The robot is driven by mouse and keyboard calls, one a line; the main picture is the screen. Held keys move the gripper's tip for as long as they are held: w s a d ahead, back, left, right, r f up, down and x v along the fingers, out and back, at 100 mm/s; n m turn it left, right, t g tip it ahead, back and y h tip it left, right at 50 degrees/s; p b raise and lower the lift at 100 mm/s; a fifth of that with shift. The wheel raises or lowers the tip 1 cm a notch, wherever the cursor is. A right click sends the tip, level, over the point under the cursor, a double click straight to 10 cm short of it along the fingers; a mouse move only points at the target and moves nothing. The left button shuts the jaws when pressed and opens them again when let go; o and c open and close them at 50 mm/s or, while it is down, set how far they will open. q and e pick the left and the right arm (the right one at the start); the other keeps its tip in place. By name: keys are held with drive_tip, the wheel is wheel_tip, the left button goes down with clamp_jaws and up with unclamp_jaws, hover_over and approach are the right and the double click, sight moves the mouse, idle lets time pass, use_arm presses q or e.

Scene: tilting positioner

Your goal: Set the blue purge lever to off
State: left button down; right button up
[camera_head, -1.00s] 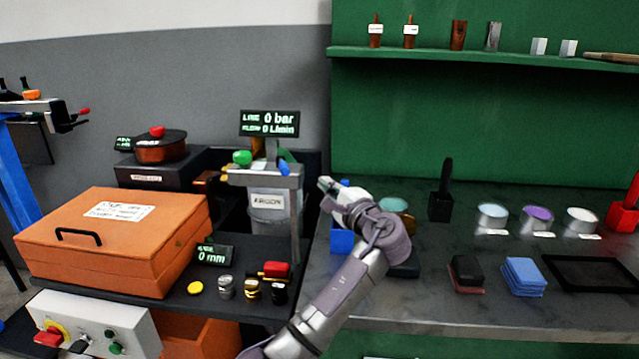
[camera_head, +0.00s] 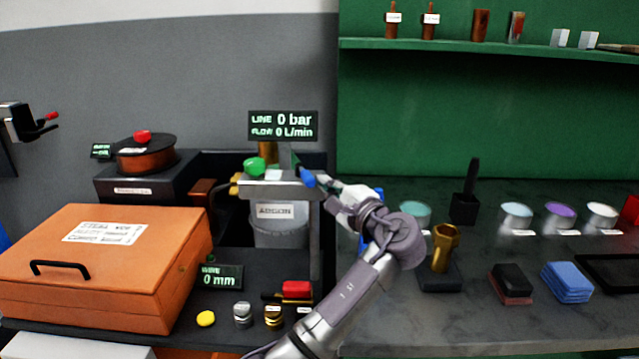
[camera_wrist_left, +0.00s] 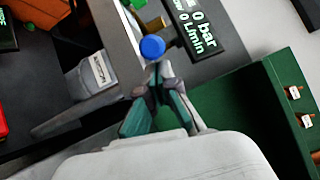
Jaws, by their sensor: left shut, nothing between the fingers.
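The blue purge lever (camera_head: 307,177) sits at the right end of the grey bracket above the argon bottle. It shows as a round blue end in the left wrist view (camera_wrist_left: 152,47), just beyond the fingertips. My left gripper (camera_head: 326,184) is shut and empty, with its tips close to the lever's right side; whether they touch it I cannot tell. In the left wrist view the shut fingertips (camera_wrist_left: 158,75) point at the blue end. The display (camera_head: 283,125) above reads 0 bar and 0 L/min. My right gripper is not in view.
A green knob (camera_head: 254,167) is on the same bracket, left of the lever. The argon bottle (camera_head: 280,222) stands beneath it. An orange case (camera_head: 120,275) lies at the left. A brass cup (camera_head: 444,250) stands right of my left arm.

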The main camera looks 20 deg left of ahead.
sight(311, 188)
use_arm(q)
drive_tip(key=s+a+m+t+h+p, duration=0.1)
drive_tip(key=p, duration=0.1)
drive_tip(key=s+a+m+t+h+p, duration=0.1)
drive_tip(key=m+t+h+p, duration=0.1)
drive_tip(key=shift+s+a+r+t+h, duration=0.1)
drive_tip(key=shift+s+r+t+h, duration=0.2)
drive_tip(key=shift+s+r, duration=0.1)
drive_tip(key=shift+f+p, duration=0.2)
drive_tip(key=shift+p, duration=0.1)
drive_tip(key=shift+f, duration=0.15)
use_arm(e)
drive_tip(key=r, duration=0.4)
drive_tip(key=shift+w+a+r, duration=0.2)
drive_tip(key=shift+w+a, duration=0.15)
use_arm(q)
drive_tip(key=shift+w, duration=0.1)
